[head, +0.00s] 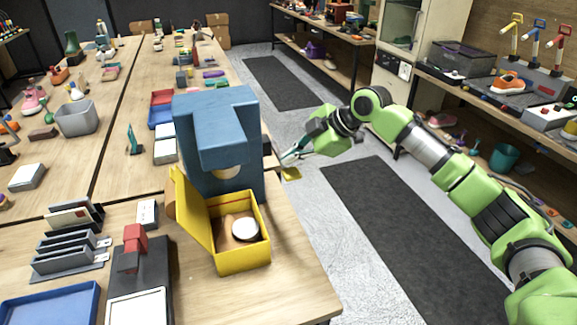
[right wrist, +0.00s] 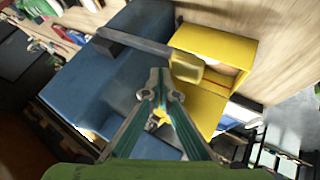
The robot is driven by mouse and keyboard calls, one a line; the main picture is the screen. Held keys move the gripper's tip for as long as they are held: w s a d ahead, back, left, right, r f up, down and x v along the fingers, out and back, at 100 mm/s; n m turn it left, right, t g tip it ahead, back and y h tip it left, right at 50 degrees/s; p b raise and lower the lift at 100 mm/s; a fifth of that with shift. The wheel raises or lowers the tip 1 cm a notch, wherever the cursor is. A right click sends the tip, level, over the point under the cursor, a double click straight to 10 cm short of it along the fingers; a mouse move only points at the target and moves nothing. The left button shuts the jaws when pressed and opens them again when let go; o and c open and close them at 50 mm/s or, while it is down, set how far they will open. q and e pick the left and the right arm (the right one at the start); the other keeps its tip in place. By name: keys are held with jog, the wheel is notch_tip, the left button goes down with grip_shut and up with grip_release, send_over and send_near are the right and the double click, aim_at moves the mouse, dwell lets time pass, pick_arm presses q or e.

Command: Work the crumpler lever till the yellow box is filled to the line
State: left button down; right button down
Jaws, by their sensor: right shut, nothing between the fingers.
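The crumpler is a big blue block machine (head: 215,135) on the near table, with a round pale opening in its front. The yellow box (head: 243,262) stands open in front of it, its lid (head: 188,208) tilted up on the left. A white round thing (head: 245,229) lies in the box over a brown bottom. The lever's yellow grip (head: 291,174) sticks out on the crumpler's right; in the right wrist view its dark bar ends in the yellow grip (right wrist: 187,67). My right gripper (head: 284,157) is shut and empty close beside the lever; I cannot tell whether it touches. My left gripper is out of view.
A black-and-red device (head: 137,262), a grey rack (head: 70,246) and a blue tray (head: 50,306) lie left of the box. A grey bin (head: 77,118) stands further back. The aisle with a dark mat (head: 400,240) is clear on the right.

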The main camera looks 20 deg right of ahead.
aim_at(291, 177)
jog(key=shift+s+f+b, duration=0.15)
jog(key=shift+f+b, duration=0.4)
jog(key=shift+f, duration=1.1)
jog(key=shift+s+f+b, duration=0.1)
jog(key=shift+f+b, duration=0.4)
jog(key=shift+f, duration=1.15)
dwell(2.5)
jog(key=shift+r, duration=0.1)
dwell(0.5)
jog(key=shift+w+r+p, duration=0.15)
jog(key=shift+r+p, duration=1.5)
jog(key=shift+r, duration=0.2)
jog(key=shift+w+r+p, duration=0.1)
jog(key=shift+r+p, duration=1.55)
jog(key=shift+r, duration=0.15)
